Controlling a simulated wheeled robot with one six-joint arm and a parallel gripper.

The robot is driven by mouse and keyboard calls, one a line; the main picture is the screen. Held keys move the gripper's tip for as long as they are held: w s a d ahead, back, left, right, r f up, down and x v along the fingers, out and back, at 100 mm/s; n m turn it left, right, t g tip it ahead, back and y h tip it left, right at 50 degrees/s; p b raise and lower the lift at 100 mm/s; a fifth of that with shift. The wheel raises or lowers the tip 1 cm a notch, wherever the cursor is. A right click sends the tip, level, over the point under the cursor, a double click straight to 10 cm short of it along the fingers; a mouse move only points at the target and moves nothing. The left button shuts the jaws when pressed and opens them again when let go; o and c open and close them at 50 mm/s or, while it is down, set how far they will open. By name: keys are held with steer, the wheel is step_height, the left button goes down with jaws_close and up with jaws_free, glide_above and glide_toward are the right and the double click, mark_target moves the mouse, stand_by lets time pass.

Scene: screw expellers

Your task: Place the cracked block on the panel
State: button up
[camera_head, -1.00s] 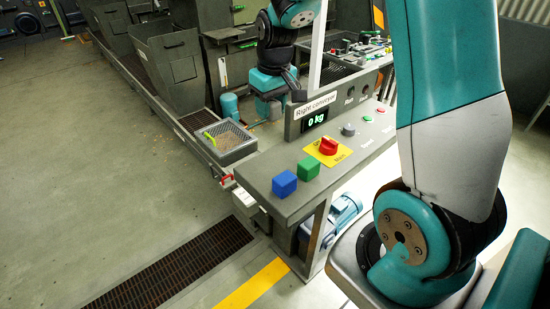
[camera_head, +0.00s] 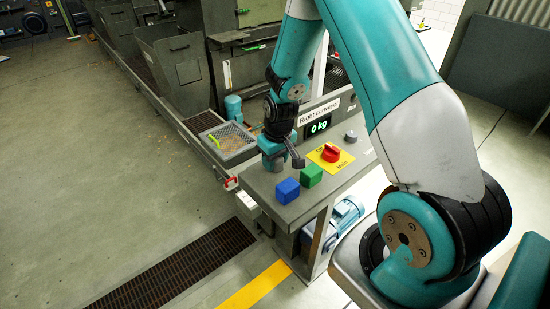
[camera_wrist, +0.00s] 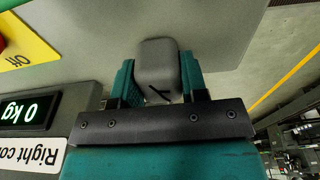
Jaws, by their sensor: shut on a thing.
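The cracked block (camera_wrist: 157,62) is grey with a dark crack mark on its near face. My gripper (camera_wrist: 157,88) is shut on it, with one teal finger on each side, in the wrist view. In the head view my gripper (camera_head: 275,158) is over the left end of the grey panel (camera_head: 330,187), behind the blue and green blocks. The panel surface also fills the upper middle of the wrist view (camera_wrist: 85,22). I cannot tell whether the held block touches the panel or is just above it.
A blue block (camera_head: 287,191) and a green block (camera_head: 311,174) stand on the panel near its front edge. A red knob (camera_head: 330,152) on a yellow plate and a grey knob (camera_head: 350,137) are to the right. The display (camera_head: 319,126) reads 0 kg. A mesh-covered tray (camera_head: 230,140) is at left.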

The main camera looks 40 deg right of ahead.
steer(key=shift+f, duration=0.2)
steer(key=o, duration=0.9)
steer(key=shift+o, duration=0.2)
steer(key=shift+r, duration=0.1)
step_height(320, 180, up, 12)
steer(key=s+f+b, duration=0.1)
steer(key=b, duration=0.2)
steer(key=s+a+r+n+y, duration=0.1)
steer(key=s+a+r+n, duration=0.1)
steer(key=s+a+r, duration=0.2)
steer(key=s+a+r+n+g+y, duration=0.1)
steer(key=s+a+r+n, duration=0.1)
steer(key=s+a, duration=0.8)
steer(key=s+a+r+n+y, duration=0.2)
steer(key=s+a+r, duration=0.3)
steer(key=s+a, duration=0.3)
steer(key=shift+r+n, duration=0.3)
steer(key=shift+r, duration=0.05)
